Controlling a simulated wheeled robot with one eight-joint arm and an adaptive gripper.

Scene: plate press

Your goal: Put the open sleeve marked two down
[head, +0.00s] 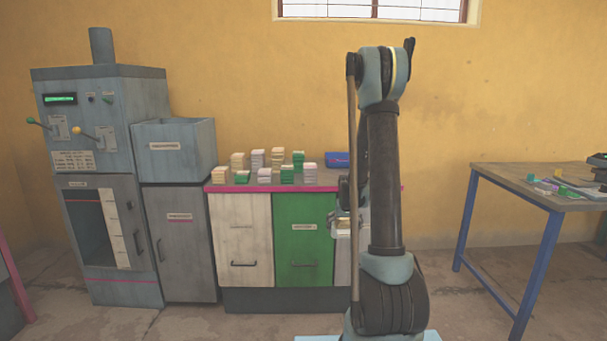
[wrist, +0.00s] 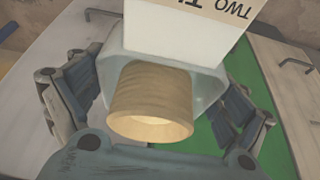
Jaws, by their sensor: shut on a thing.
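The sleeve marked two (wrist: 170,40) is a pale, white-sided piece with a cream label reading "TWO T", upside down and cut off at the top of the wrist view. A grey-blue part and a round wooden piece (wrist: 150,100) with a pale end show below it, towards my palm. My gripper (wrist: 165,85) has a finger on each side and is shut on the sleeve; the exact contact is hard to see. In the head view my gripper (head: 345,205) is mostly hidden behind my arm, in front of the cabinets.
A counter with a magenta edge (head: 213,188) carries several stacks of coloured pieces (head: 258,160) and a blue box (head: 338,159). Below are a white door and a green door (head: 302,243). A grey press (head: 110,130) stands left. A blue-legged table (head: 520,178) with scattered pieces stands right.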

